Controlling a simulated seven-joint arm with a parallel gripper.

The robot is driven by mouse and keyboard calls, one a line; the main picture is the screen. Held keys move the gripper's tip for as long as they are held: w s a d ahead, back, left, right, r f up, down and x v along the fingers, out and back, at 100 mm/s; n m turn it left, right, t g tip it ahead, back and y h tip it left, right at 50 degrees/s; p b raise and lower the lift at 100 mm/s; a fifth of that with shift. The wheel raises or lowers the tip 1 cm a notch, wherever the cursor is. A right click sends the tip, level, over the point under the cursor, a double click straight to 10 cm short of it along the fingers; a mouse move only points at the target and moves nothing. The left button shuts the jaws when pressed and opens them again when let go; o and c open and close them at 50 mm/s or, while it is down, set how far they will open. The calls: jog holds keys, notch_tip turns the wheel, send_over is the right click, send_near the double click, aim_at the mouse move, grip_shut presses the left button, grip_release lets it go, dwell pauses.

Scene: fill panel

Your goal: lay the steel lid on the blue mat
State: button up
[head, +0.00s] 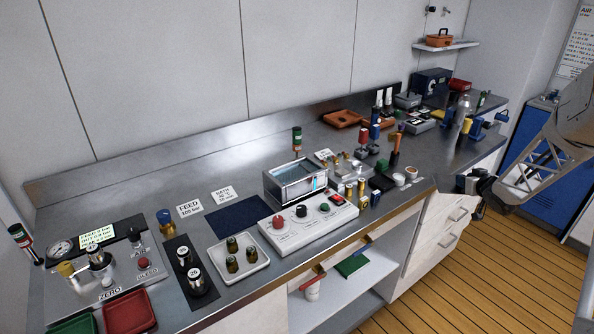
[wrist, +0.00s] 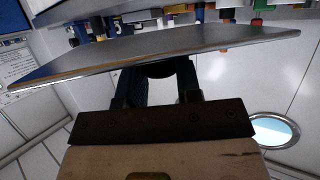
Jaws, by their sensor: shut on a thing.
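The steel lid (wrist: 150,55) is a thin flat metal plate that spans the wrist view. My gripper (wrist: 162,78) is shut on it, with its two dark fingers at the lid's near side. The counter shows beyond the lid, at the top of the wrist view. The blue mat (head: 237,217) is a dark navy rectangle lying bare on the steel counter, left of the bath (head: 298,182) in the head view. In the head view my arm is at the right edge; I cannot clearly make out the gripper or lid there.
A white control box (head: 308,222) stands right of the mat, and a white tray (head: 240,270) with several small bottles is in front. Labels (head: 190,208) lie behind it. Bottles and tools crowd the right counter. The counter (head: 150,190) behind the labels is clear.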

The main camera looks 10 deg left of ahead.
jog(key=s+a+r+n+g+y, duration=0.1)
jog(key=s+a+r+n+y, duration=0.15)
jog(key=a, duration=1.15)
jog(key=s+a+r+n+g+y, duration=0.15)
jog(key=s+a+r, duration=0.25)
jog(key=a, duration=0.9)
jog(key=s+a+r+n+g+y, duration=0.2)
jog(key=s+a, duration=0.6)
jog(key=a, duration=0.2)
jog(key=s+a+r+n+g+y, duration=0.1)
jog(key=s+a+r+n+y, duration=0.1)
jog(key=s+a, duration=0.6)
jog(key=a, duration=0.3)
jog(key=shift+a+r+n+g, duration=0.15)
jog(key=shift+a+n+g, duration=0.05)
jog(key=shift+n+g, duration=0.2)
jog(key=shift+w, duration=0.1)
jog(key=w+a+f, duration=0.1)
jog(key=w+a, duration=0.4)
jog(key=w, duration=0.8)
jog(key=shift+a+f, duration=0.15)
jog(key=shift+w+a+f, duration=0.15)
jog(key=shift+w+f, duration=0.3)
jog(key=shift+f, duration=0.4)
jog(key=shift+w+a+f, duration=0.15)
jog(key=shift+w+f, duration=0.25)
jog(key=shift+f, duration=0.4)
